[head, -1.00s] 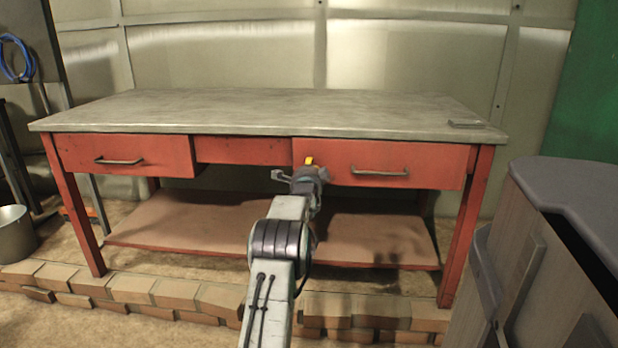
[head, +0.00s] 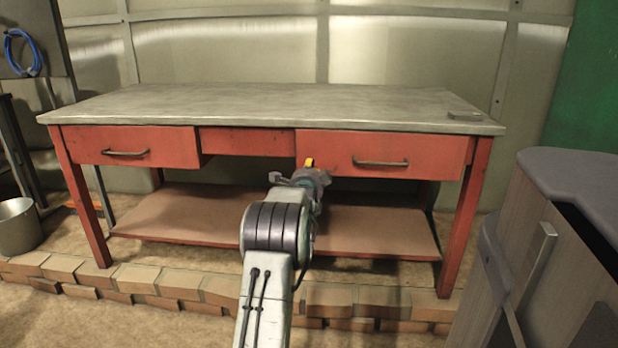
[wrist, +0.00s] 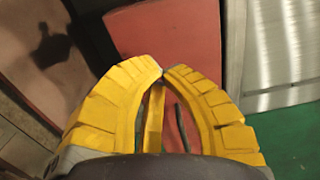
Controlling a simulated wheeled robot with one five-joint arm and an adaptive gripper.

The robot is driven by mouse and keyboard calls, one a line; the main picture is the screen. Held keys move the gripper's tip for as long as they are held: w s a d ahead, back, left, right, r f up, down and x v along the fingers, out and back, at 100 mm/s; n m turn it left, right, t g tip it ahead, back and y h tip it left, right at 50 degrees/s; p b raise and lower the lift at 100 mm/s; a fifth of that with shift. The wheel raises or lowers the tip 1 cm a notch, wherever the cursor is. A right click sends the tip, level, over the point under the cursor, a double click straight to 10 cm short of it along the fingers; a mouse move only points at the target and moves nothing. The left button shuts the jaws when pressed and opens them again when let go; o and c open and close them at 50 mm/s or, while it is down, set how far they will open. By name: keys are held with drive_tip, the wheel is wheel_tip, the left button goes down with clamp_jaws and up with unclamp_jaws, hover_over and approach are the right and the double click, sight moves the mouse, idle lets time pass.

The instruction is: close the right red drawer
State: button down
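The right red drawer (head: 430,155) is under the right side of the workbench, with a dark bar handle (head: 381,162). Its front appears to stand forward of the recessed middle panel; I cannot tell exactly how far out it is. My gripper (head: 309,162) is in front of the drawer's left end, left of the handle. In the wrist view, the yellow fingers of my gripper (wrist: 163,72) have their tips together, with nothing clearly held. A red panel (wrist: 165,35), likely the drawer front, is just beyond the tips. Whether they touch it cannot be told.
The left red drawer (head: 150,147) stands forward of the middle panel. A lower shelf (head: 380,232) spans the bench, with a low brick border (head: 210,290) in front. A grey cabinet (head: 560,250) stands close at the right. A metal pot (head: 18,227) is at the far left.

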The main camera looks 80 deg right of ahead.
drive_tip(key=shift+s+a+p, duration=0.15)
drive_tip(key=shift+s+a, duration=0.05)
drive_tip(key=shift+a, duration=1.2)
drive_tip(key=shift+s+a+p, duration=0.15)
drive_tip(key=shift+s+a, duration=0.05)
drive_tip(key=shift+a, duration=1.15)
